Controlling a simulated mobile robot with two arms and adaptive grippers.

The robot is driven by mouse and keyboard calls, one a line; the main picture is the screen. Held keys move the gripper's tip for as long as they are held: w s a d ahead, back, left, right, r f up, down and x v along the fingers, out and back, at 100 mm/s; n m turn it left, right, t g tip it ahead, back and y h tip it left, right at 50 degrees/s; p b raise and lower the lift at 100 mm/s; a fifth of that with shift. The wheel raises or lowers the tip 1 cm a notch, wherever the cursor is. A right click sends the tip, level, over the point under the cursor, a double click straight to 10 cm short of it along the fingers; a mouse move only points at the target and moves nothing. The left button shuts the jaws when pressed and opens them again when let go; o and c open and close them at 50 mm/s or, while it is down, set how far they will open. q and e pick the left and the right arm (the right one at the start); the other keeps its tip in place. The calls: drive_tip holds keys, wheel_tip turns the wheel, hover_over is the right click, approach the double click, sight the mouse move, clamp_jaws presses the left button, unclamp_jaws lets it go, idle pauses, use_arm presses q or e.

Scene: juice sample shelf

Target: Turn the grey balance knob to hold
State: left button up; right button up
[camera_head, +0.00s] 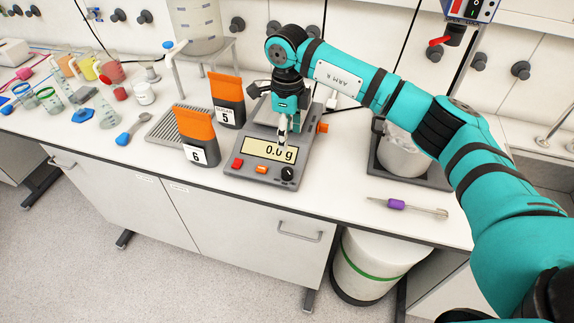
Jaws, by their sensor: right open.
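The grey balance (240,186) stands on the bench near its front edge, and its display (270,151) reads "0.0 g". A small dark knob (288,173) with a pale mark sits at the right end of its front panel. I cannot read the labels around the knob. A red button and an orange button are left of it. My right gripper (283,140) points down over the balance, behind the knob and apart from it in the picture. It is open, with nothing seen between its fingers, and hides part of the balance. My left gripper is out of view.
Two orange-topped packets, "5" (228,112) and "6" (197,153), stand left of the balance. A dark tray with a pale tub (402,158) is to the right. A purple-handled tool (396,204) lies at the front right. Several cups and jars crowd the left.

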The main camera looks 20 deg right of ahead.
sight(287, 170)
wheel_tip(287, 170, down, 12)
drive_tip(key=p, duration=0.3)
drive_tip(key=shift+r, duration=0.2)
drive_tip(key=shift+f+p, duration=0.3)
drive_tip(key=shift+f, duration=0.45)
clamp_jaws()
